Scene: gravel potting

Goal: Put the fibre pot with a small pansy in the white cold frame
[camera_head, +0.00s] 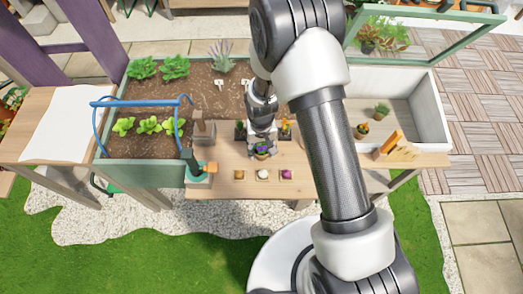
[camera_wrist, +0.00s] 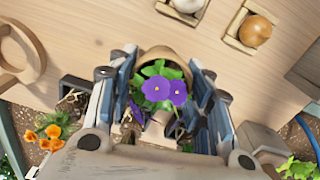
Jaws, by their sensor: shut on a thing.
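The fibre pot (camera_wrist: 165,57) is brown and holds a small purple pansy (camera_wrist: 163,88) with green leaves. In the wrist view it sits between the fingers of my gripper (camera_wrist: 163,92), which is shut on it. In the head view the pansy pot (camera_head: 262,153) is at the gripper's lower end, over the wooden table; I cannot tell whether it touches the table. The white cold frame (camera_head: 433,97) stands at the right with its green-framed glass lid (camera_head: 425,38) raised. A potted orange-flowered plant (camera_head: 361,131) and a small green plant (camera_head: 382,109) stand inside it.
Three small trays with bulbs (camera_head: 263,175) lie at the table's (camera_head: 228,160) front. A slatted wooden piece (camera_head: 397,147) stands before the cold frame. A green planter (camera_head: 140,173) with a blue hoop is at the left. The cold frame's right part has bare floor.

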